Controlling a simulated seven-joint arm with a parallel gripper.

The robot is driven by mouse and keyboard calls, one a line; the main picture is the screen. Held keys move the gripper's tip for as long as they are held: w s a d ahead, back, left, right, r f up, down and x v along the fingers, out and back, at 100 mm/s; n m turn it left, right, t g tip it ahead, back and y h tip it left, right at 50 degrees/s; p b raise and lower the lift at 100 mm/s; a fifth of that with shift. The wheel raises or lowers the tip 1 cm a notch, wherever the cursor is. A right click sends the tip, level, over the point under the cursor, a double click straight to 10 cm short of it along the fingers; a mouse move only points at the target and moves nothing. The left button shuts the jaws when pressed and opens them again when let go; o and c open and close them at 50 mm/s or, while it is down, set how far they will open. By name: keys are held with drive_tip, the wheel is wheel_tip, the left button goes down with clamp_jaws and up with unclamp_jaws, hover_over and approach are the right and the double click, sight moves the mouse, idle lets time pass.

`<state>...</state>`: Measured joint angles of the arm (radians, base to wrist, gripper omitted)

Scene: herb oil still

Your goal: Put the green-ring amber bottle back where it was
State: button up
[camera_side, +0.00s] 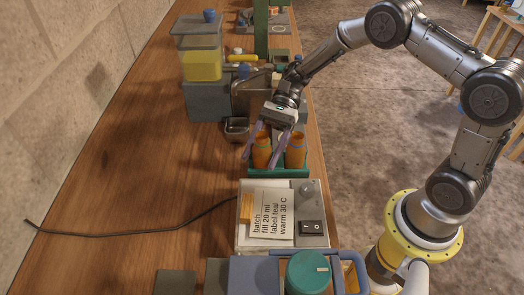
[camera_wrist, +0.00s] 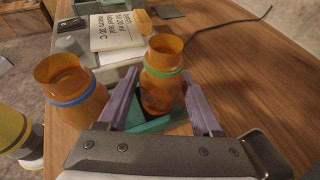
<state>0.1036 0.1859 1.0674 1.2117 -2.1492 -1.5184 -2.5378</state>
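The green-ring amber bottle (camera_wrist: 160,88) stands upright in a slot of the teal rack (camera_side: 291,173), with its orange neck up. It is the left bottle (camera_side: 262,152) in the side view. The blue-ring amber bottle (camera_wrist: 72,88) stands beside it, at the right (camera_side: 296,152) in the side view. My gripper (camera_side: 267,150) is open, its purple fingers reaching down on either side of the green-ring bottle. In the wrist view (camera_wrist: 160,76) there is a gap between each finger and the bottle. The bottle's base is partly hidden in the rack.
A white box with a switch and a note card (camera_side: 270,213) stands in front of the rack. A small metal cup (camera_side: 236,129) is close to its left. The yellow-filled tank (camera_side: 200,62) stands behind. The wooden bench is clear at the left, apart from a black cable (camera_side: 140,231).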

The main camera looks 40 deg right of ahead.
drive_tip(key=shift+w+d+r, duration=0.1)
drive_tip(key=shift+d+r, duration=0.05)
drive_tip(key=shift+r, duration=0.05)
drive_tip(key=v, duration=1.1)
drive_tip(key=shift+w+d+r, duration=0.1)
drive_tip(key=shift+d, duration=0.2)
drive_tip(key=shift+r, duration=0.1)
